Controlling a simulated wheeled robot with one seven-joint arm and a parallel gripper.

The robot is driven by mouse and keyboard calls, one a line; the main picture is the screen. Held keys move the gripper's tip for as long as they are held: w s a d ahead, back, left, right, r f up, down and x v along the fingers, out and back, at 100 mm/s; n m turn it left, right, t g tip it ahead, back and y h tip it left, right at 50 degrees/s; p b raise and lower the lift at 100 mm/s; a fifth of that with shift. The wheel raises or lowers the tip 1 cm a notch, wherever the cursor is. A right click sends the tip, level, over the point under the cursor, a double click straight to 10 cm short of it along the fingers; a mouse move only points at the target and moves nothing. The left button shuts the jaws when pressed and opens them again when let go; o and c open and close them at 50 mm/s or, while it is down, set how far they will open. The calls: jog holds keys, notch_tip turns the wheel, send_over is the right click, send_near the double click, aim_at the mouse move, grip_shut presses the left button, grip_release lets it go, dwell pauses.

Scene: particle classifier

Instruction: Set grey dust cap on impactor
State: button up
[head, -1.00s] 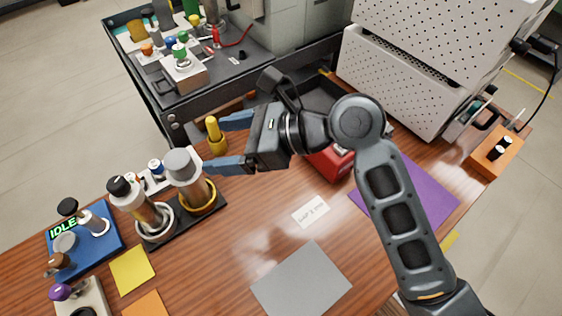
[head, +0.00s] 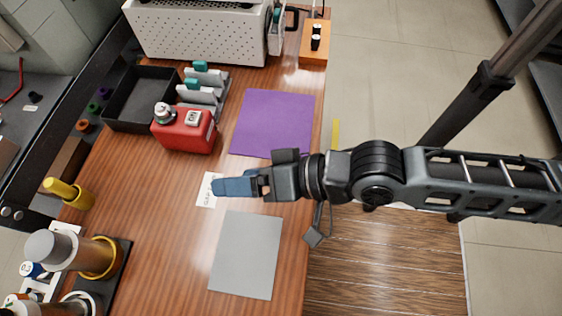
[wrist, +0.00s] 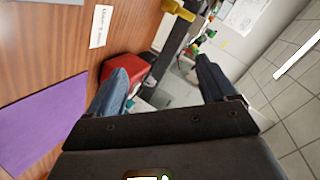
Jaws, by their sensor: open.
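A grey cap (head: 44,248) sits on top of a metallic cylinder (head: 80,256) in the head view's lower left. The cylinder stands in a yellow ring on a dark base; I take it for the impactor, though no label confirms this. From this angle the cap looks seated on the cylinder's top. My gripper (head: 232,187) is above the table by the white label card (head: 207,192), well to the right of the cylinder. In the wrist view its blue fingers (wrist: 163,85) are spread apart with nothing held between them. The cylinder and cap are not identifiable there.
A yellow peg in a yellow holder (head: 72,194) stands behind the cylinder. A red box (head: 185,131), black tray (head: 139,112) and grey rack (head: 207,92) are at the back. Purple (head: 273,123) and grey (head: 246,254) mats lie flat, with clear wood around them.

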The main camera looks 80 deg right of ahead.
jog(key=s+r+n+t, duration=0.1)
jog(key=s+r+n, duration=0.5)
jog(key=s+n, duration=0.3)
jog(key=shift+s+r+n, duration=0.15)
jog(key=shift+r+n, duration=0.2)
jog(key=shift+n, duration=0.55)
jog(key=shift+d, duration=0.1)
